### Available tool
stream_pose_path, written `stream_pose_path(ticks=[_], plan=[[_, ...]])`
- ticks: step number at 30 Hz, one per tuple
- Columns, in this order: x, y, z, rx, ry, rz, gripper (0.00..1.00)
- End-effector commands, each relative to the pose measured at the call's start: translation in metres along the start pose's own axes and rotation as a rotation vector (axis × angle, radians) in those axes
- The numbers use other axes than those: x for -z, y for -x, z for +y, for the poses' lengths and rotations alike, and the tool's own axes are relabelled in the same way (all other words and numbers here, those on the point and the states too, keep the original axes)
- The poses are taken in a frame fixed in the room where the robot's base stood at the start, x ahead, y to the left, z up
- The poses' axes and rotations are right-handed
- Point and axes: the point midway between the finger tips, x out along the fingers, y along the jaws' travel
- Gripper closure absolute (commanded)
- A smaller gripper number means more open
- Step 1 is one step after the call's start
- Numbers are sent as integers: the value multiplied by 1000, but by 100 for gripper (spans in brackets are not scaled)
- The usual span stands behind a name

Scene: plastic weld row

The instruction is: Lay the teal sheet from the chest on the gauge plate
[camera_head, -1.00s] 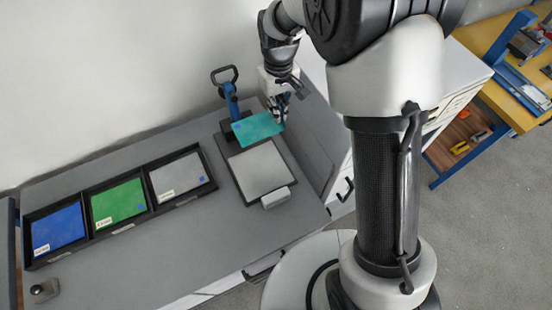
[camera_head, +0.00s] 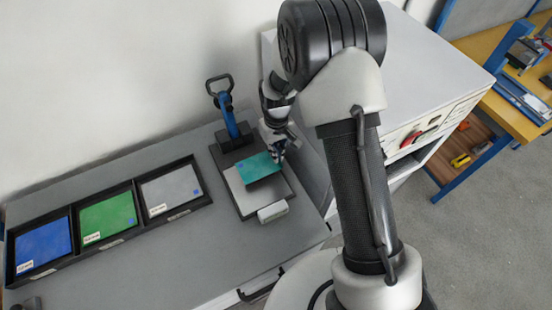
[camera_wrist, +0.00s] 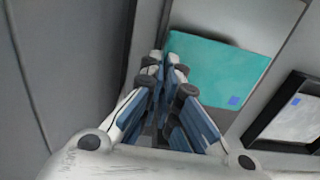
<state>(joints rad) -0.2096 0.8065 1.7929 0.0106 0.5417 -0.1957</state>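The teal sheet (camera_head: 258,168) is held by its right edge in my gripper (camera_head: 278,155), over the gauge plate (camera_head: 236,190). In the wrist view, the sheet (camera_wrist: 222,72) extends from the closed fingertips (camera_wrist: 165,62) and has a small blue square at one corner. A pale strip of plate shows beyond it, and a dark shadow lies along one sheet edge, so the sheet looks slightly raised. Whether any part touches the plate I cannot tell. The plate is a pale square on a dark base with a blue-handled lever (camera_head: 228,115) behind and a light block (camera_head: 272,211) in front.
A black three-compartment tray (camera_head: 75,215) to the left holds a blue sheet (camera_head: 43,246), a green sheet (camera_head: 108,218) and a grey sheet (camera_head: 171,189). A white drawer chest (camera_head: 420,75) stands at the right. The grey bench front (camera_head: 170,260) is clear.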

Motion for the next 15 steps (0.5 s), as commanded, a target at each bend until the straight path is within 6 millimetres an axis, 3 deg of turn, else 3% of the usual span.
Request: stream_pose_path(ticks=[6, 15], plan=[[-1, -35, 0, 1, 0, -3, 100], [0, -37, 0, 0, 0, -1, 100]])
